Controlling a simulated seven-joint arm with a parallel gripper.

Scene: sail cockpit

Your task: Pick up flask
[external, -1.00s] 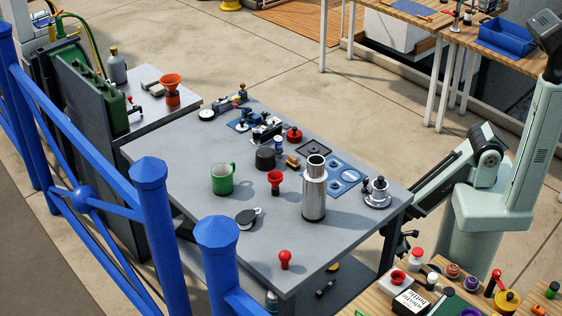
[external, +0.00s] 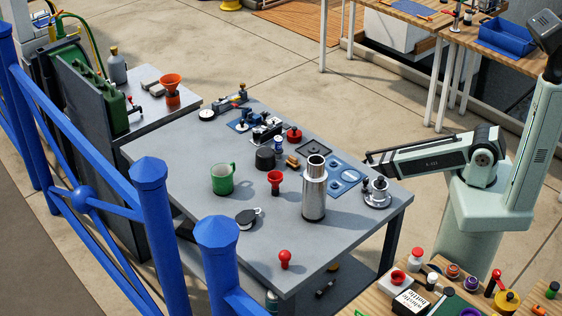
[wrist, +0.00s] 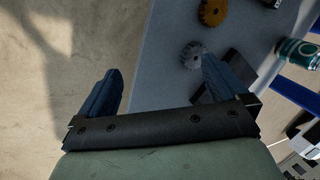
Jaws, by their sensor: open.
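The flask is most likely the tall silver metal cylinder (external: 314,190) with a narrower neck, upright on the right part of the grey table (external: 190,165). My gripper (wrist: 160,72) shows in the wrist view as two blue fingers set wide apart with nothing between them. In the external view my arm reaches left toward the table's right edge, with its dark far end to the right of the cylinder and apart from it. The gripper fingers are hard to make out there. I cannot identify the cylinder in the wrist view.
A silver flanged part (external: 376,193) stands right of the cylinder, and a blue plate (external: 345,178) lies behind it. A red funnel-shaped piece (external: 275,181), green mug (external: 222,178) and red knob (external: 285,259) are left and in front. Blue railing (external: 155,215) borders the near left.

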